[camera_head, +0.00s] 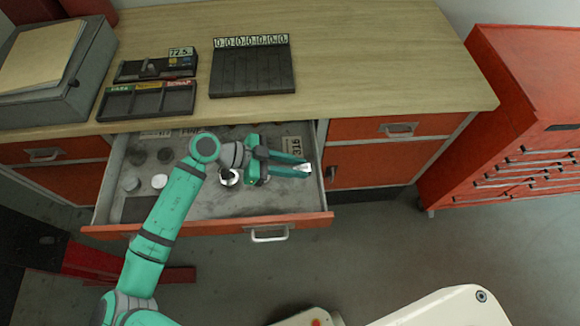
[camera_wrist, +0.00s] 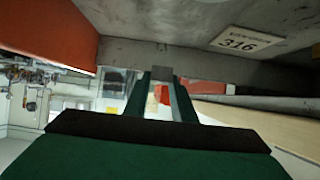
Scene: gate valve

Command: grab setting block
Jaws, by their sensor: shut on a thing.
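The setting block is a small pale grey piece (camera_head: 302,168) held at the tips of my gripper's fingers in the head view. My gripper (camera_head: 303,167) is shut on it, lying nearly level and pointing right, over the right part of the open drawer (camera_head: 270,202). In the wrist view the block shows as a small grey square (camera_wrist: 162,73) between the fingertips (camera_wrist: 162,76). The fingers hide part of the block. I cannot tell how high it is above the drawer floor.
Round weights (camera_head: 160,181) and dark discs lie in the drawer's left part; a metal ring (camera_head: 229,177) is near my wrist. A "316" label (camera_wrist: 241,41) is close by. The bench top (camera_head: 380,60) holds trays and a number board (camera_head: 252,68). A red cabinet (camera_head: 500,120) stands right.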

